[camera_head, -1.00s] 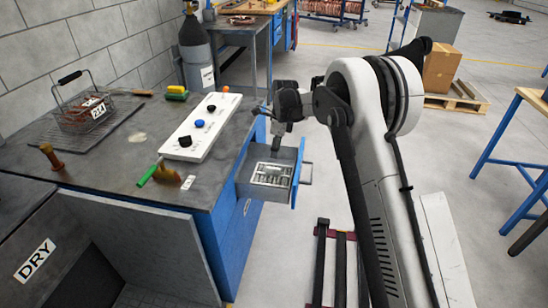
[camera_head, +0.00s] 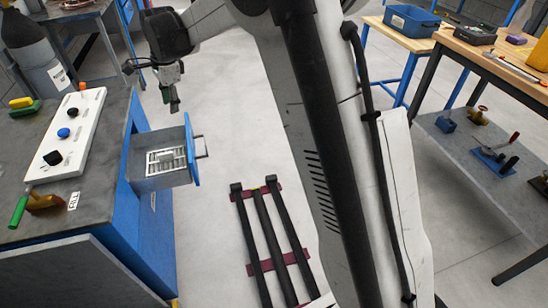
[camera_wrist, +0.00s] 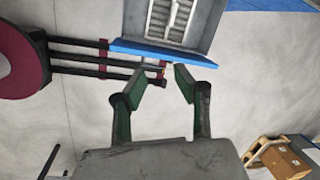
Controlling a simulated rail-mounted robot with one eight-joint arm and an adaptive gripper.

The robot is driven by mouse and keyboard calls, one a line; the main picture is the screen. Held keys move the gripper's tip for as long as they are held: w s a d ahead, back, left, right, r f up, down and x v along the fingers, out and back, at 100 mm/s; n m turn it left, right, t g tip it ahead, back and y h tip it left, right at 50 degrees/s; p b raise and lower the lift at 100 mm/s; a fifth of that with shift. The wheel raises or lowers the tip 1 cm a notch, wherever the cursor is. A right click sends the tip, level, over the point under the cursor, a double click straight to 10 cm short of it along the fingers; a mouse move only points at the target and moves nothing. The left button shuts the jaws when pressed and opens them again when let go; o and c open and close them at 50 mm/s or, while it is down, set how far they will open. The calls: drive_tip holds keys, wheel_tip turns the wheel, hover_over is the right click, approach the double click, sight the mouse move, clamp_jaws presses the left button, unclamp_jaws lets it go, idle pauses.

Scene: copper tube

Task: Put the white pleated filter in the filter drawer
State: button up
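The blue-fronted filter drawer (camera_head: 193,150) is pulled out from the side of the blue bench. A white slatted piece that looks like the pleated filter (camera_head: 165,160) lies flat inside it. My gripper (camera_head: 173,103) is in the air above and behind the drawer, apart from it. In the wrist view my gripper (camera_wrist: 160,72) is open with nothing between its fingers. The drawer's blue front edge (camera_wrist: 165,52) lies just beyond the fingertips, and part of the white slatted piece (camera_wrist: 170,18) shows at the top.
A dark-railed rack (camera_head: 268,240) lies on the floor right of the drawer. A wooden-topped workbench (camera_head: 490,60) stands at right.

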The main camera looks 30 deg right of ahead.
drive_tip(key=s+d+r+n+t, duration=0.2)
drive_tip(key=s+d+r+n, duration=0.25)
drive_tip(key=s, duration=0.65)
drive_tip(key=s+d+r+n+t, duration=0.1)
drive_tip(key=s+d+r+n, duration=0.2)
drive_tip(key=s+d+r, duration=0.5)
drive_tip(key=s+d+f+n+t, duration=0.1)
drive_tip(key=s+f+n, duration=0.2)
drive_tip(key=s, duration=0.7)
drive_tip(key=s+d+f+n+t+h, duration=0.1)
drive_tip(key=s+f+n, duration=0.3)
drive_tip(key=s, duration=0.6)
drive_tip(key=shift+s+f+n, duration=0.15)
drive_tip(key=shift+s+n, duration=0.25)
drive_tip(key=shift+n, duration=0.05)
